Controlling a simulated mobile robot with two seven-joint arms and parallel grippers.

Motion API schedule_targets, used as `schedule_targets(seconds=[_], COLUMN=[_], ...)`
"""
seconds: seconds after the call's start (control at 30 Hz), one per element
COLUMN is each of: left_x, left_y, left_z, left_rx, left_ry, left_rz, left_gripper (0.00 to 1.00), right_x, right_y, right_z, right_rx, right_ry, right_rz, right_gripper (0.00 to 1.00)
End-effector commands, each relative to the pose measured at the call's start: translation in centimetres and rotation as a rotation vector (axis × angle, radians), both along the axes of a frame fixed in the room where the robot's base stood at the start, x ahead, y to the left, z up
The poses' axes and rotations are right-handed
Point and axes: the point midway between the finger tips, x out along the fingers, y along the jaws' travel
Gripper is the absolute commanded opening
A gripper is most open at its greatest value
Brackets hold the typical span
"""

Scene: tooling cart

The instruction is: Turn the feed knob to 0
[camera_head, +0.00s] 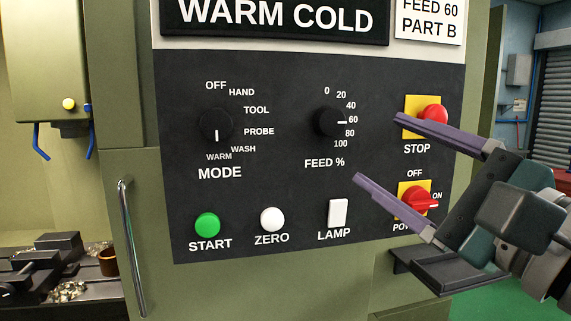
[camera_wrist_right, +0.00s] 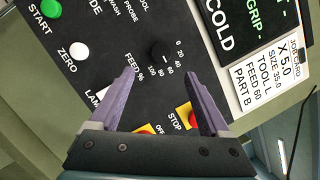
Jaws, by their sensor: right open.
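The feed knob (camera_head: 327,123) is a round black knob on the dark control panel, with a scale from 0 to 100 around its right side. Its white mark points right, at about 60. My right gripper (camera_head: 376,148) comes in from the right, open and empty, its two purple fingers pointing at the knob but apart from it. In the right wrist view the feed knob (camera_wrist_right: 160,50) lies just beyond the gap between the open fingertips (camera_wrist_right: 160,74). My left gripper is not in view.
The mode knob (camera_head: 216,125) is left of the feed knob. The red STOP button (camera_head: 433,115) and red power switch (camera_head: 418,199) are near my right fingers. START (camera_head: 207,225), ZERO (camera_head: 272,219) and LAMP (camera_head: 338,212) buttons line the lower panel. A metal door handle (camera_head: 130,248) stands out left.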

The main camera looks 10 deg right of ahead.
Motion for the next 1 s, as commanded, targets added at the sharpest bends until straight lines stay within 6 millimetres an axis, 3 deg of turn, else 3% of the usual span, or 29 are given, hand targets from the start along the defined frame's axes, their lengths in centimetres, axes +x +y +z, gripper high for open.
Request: schedule_targets(seconds=[0.17,0.53,0.7,1.0], left_x=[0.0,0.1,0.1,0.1], left_y=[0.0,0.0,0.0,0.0], left_z=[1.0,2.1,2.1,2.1], left_rx=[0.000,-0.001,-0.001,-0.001], left_ry=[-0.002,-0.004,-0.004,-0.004], left_rz=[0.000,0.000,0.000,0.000], left_gripper=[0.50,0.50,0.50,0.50], right_x=[1.9,8.0,9.2,9.3], right_y=[0.4,2.0,2.3,2.4], right_z=[0.9,2.0,2.2,2.2], right_rx=[0.014,0.010,0.008,0.007], right_ry=[-0.004,-0.002,-0.001,-0.002], right_rz=[-0.002,-0.001,-0.001,-0.001], right_gripper=[0.80,0.80,0.80,0.78])
